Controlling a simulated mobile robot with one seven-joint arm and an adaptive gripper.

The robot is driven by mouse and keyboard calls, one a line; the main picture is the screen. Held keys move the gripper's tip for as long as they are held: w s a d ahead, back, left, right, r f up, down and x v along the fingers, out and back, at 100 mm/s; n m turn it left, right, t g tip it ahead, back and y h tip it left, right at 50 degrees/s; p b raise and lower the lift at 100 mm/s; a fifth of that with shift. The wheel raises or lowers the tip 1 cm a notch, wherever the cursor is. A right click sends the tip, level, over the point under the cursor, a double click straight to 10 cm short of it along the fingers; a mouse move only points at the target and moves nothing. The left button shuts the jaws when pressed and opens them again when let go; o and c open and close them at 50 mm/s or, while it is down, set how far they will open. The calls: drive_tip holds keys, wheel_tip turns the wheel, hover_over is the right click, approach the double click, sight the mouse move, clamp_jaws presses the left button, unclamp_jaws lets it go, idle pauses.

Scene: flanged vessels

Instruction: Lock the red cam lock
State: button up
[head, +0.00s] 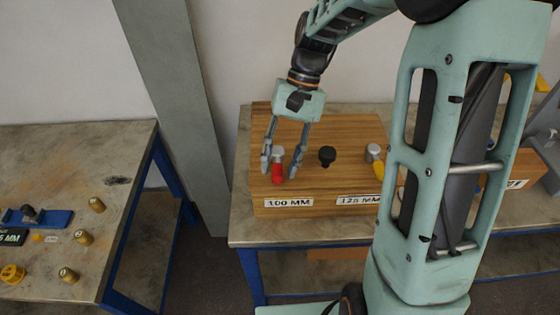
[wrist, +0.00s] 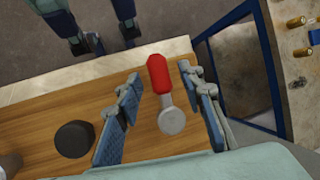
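The red cam lock (head: 278,172) stands on the wooden block (head: 350,130) above the "100 MM" label, with a red handle and a round silver head. In the wrist view its red handle (wrist: 158,74) points toward the block's front edge and its silver head (wrist: 171,121) lies between my fingers. My gripper (head: 281,172) is open around the cam lock, pointing down, one finger on each side. In the wrist view my gripper (wrist: 165,100) shows gaps between both fingers and the lock.
A black knob (head: 327,156) stands right of the red lock, and a yellow-handled cam lock (head: 376,161) is farther right, partly near my column. A left table (head: 115,190) holds brass fittings (head: 97,205). A grey post (head: 180,110) stands behind the gap between tables.

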drive_tip(key=shift+s+f, duration=0.1)
drive_tip(key=shift+f, duration=0.1)
drive_tip(key=shift+c, duration=0.6)
clamp_jaws()
